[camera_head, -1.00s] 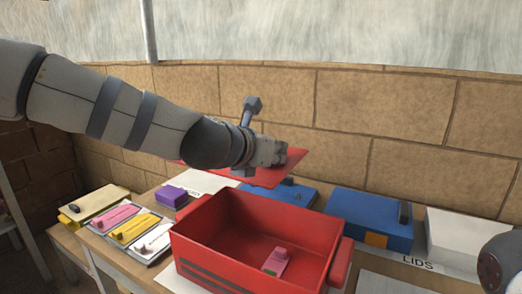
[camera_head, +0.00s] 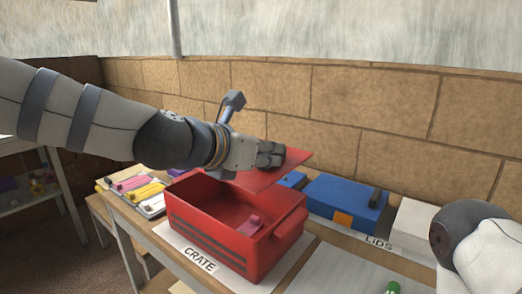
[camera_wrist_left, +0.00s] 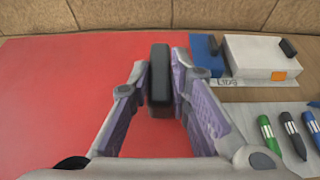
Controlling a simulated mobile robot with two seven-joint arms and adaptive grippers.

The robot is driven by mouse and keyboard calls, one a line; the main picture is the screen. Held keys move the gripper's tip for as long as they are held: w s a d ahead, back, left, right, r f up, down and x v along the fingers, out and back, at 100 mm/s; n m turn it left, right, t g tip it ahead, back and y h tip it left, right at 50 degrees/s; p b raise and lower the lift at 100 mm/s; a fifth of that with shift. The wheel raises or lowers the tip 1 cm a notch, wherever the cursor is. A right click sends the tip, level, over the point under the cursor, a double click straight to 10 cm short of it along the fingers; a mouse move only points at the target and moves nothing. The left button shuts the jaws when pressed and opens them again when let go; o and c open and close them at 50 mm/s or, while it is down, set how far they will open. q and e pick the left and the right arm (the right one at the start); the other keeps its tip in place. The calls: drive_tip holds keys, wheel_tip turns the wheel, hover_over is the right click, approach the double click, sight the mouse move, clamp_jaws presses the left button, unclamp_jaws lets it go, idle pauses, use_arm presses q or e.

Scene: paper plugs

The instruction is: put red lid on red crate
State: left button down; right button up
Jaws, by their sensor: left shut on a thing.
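The red crate (camera_head: 203,222) stands open on a white sheet marked CRATE on the table in the head view. A pink plug (camera_head: 250,225) lies inside on its floor. The red lid (camera_head: 285,168) is held above the back of the crate, apart from it and tilted in the picture. My left gripper (camera_head: 270,155) is shut on the lid's dark handle (camera_wrist_left: 160,80), which shows between the two fingers in the left wrist view. The gripper hides part of the lid in the head view. My right arm shows at the right edge, but its gripper is out of view.
A blue lid (camera_head: 335,200) with a dark handle and an orange tag and a white lid (camera_head: 412,222) lie behind a LIDS label. A tray of coloured plugs (camera_head: 135,185) is at left. Several markers (camera_wrist_left: 290,128) lie on a pale sheet at right.

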use_arm(q)
drive_tip(key=shift+w+a, duration=0.1)
use_arm(e)
drive_tip(key=shift+w+a, duration=0.15)
use_arm(q)
drive_tip(key=shift+r, duration=0.1)
wheel_tip(320, 180, down, 9)
drive_tip(key=b, duration=0.2)
use_arm(e)
drive_tip(key=shift+g, duration=0.7)
drive_tip(key=shift+s+f, duration=1.5)
drive_tip(key=shift+s, duration=0.1)
use_arm(q)
drive_tip(key=shift+f+b, duration=0.35)
drive_tip(key=shift+f, duration=0.3)
use_arm(e)
drive_tip(key=shift+s+f, duration=0.25)
use_arm(q)
drive_tip(key=c, duration=1.4)
unclamp_jaws()
